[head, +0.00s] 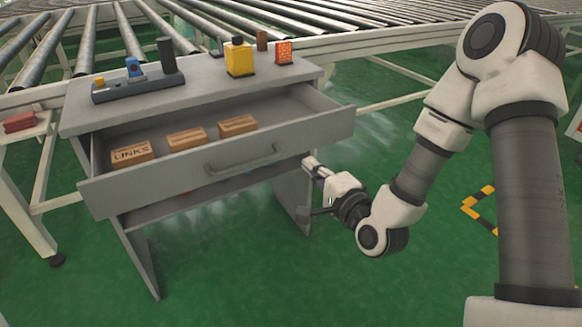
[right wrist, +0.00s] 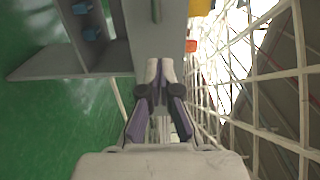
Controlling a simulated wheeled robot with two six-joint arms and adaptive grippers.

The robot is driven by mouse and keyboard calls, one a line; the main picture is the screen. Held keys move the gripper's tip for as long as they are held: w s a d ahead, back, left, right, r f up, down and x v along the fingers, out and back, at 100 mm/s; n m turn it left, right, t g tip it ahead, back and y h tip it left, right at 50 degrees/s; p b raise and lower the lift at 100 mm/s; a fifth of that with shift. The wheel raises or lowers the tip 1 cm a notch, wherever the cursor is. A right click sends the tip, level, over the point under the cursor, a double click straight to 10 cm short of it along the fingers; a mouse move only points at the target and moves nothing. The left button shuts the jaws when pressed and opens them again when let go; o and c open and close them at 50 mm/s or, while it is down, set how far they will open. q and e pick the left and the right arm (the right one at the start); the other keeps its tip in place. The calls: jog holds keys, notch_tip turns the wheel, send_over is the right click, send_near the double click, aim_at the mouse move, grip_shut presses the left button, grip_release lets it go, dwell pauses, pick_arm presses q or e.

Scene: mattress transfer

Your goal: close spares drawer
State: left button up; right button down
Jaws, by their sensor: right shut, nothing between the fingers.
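The grey drawer (head: 290,137) is pulled out of the grey workbench (head: 215,92). It holds small cardboard boxes (head: 186,138), one marked LINKS. Its bar handle (head: 243,160) is on the front panel. My right gripper (head: 309,163) is shut and empty, with its fingertips at the lower right part of the drawer front. In the right wrist view, the shut fingertips (right wrist: 160,65) overlap a grey panel (right wrist: 155,35) that looks like the drawer front. I cannot tell whether they touch it. My left gripper is out of view.
On the bench top stand a dark tool rack (head: 138,85), a yellow container (head: 239,58) and an orange-red box (head: 284,52). A roller conveyor (head: 330,20) runs behind. Green floor (head: 380,290) is clear in front. Blue items (right wrist: 90,34) show beneath the drawer in the right wrist view.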

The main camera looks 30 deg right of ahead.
aim_at(285, 141)
jog(key=w+b, duration=0.2)
jog(key=w, duration=0.6)
jog(key=shift+a, duration=0.15)
jog(key=shift+w, duration=0.5)
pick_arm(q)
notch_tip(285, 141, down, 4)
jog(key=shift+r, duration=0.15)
pick_arm(e)
jog(key=shift+w, duration=0.15)
